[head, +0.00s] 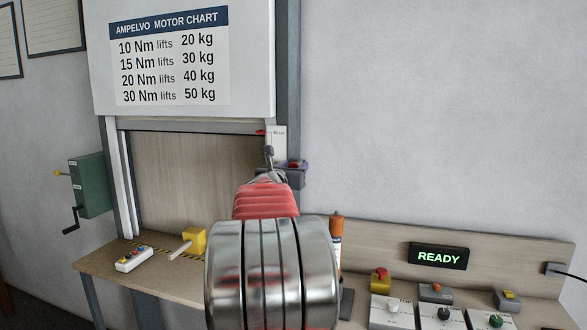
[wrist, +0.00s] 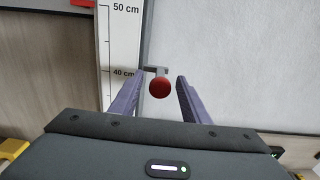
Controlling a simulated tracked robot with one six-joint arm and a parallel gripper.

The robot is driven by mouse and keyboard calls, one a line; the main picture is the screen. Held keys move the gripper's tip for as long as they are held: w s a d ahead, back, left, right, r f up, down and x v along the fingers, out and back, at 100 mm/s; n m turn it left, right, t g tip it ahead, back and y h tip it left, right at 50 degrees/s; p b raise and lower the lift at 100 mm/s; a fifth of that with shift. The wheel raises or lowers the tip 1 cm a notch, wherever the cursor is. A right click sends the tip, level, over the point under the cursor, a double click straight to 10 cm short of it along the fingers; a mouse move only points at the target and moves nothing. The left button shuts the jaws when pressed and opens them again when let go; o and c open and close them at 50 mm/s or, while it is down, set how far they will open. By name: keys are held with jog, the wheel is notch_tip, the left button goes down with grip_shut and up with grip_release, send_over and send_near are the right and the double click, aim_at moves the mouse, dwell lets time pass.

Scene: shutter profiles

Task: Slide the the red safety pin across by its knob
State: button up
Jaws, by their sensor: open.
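The red round knob (wrist: 159,88) of the safety pin shows in the wrist view, in front of a small grey bracket (wrist: 156,70) beside the 40 cm mark. My gripper (wrist: 162,76) is open; its two purple fingers stand left and right of the knob, with a gap visible on each side. I cannot tell how deep the knob sits between the fingers. In the head view my gripper (head: 290,169) is at the right post of the shutter frame, largely hidden by my own arm. The pin's shaft is hidden behind its knob.
A white centimetre scale (wrist: 120,50) stands just left of the knob. In the head view, the shutter panel (head: 185,60) hangs partly raised above the bench (head: 100,264). A yellow block with a handle (head: 194,242) and an orange-capped tube (head: 336,245) stand on the bench.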

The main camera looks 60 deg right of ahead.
grip_shut()
dwell(0.4)
jog(key=shift+w+a+r, duration=0.1)
jog(key=shift+w+a, duration=0.1)
jog(key=shift+w, duration=0.9)
jog(key=shift+w+a, duration=0.15)
jog(key=shift+w, duration=0.9)
grip_release()
